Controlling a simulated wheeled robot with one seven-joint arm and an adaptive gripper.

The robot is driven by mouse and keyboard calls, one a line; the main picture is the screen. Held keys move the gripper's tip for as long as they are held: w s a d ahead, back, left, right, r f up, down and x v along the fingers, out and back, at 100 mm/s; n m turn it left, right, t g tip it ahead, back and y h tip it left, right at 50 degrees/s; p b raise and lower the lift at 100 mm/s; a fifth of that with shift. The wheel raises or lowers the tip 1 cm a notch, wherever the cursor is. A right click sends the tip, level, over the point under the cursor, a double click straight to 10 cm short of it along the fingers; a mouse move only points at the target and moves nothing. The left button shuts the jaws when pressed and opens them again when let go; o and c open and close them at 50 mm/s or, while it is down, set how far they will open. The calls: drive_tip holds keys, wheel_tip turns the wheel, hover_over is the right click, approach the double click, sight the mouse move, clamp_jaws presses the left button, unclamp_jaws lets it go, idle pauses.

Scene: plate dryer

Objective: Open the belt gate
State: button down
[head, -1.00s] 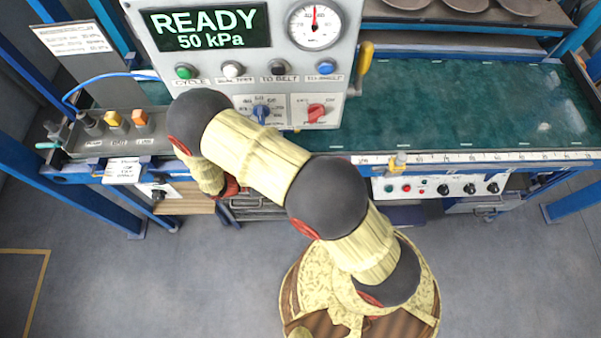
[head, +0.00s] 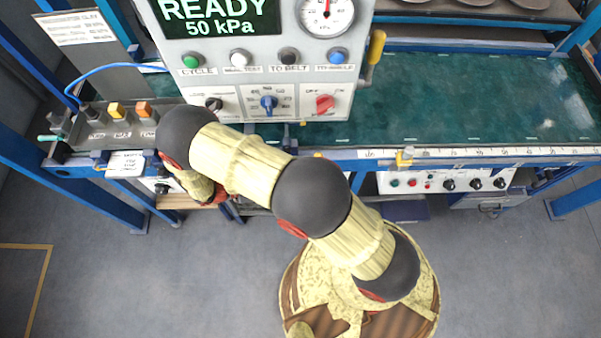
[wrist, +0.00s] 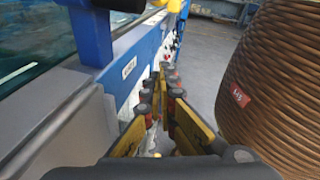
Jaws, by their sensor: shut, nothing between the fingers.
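My gripper shows in the wrist view (wrist: 165,105), its yellow and dark fingers shut with nothing between them. It points along the front face of the blue bench frame (wrist: 120,70). In the head view it is largely hidden below my arm, by the bench's front edge. The green belt (head: 450,95) lies behind a blue front rail with a white ruler strip (head: 480,153). A yellow-handled lever (head: 377,47) stands at the control box's right side. I cannot tell which part is the belt gate.
A grey control box (head: 260,90) reading READY 50 kPa stands over the belt. A small button panel (head: 446,182) hangs under the rail. A ribbed brown cylinder (wrist: 285,75) fills the right of the wrist view. Grey floor (head: 100,290) in front is open.

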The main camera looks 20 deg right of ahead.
drive_tip(key=a, duration=0.1)
drive_tip(key=a+f, duration=0.1)
drive_tip(key=a, duration=0.3)
drive_tip(key=shift+w+a+f, duration=0.25)
drive_tip(key=shift+w+f, duration=0.1)
drive_tip(key=shift+w, duration=0.05)
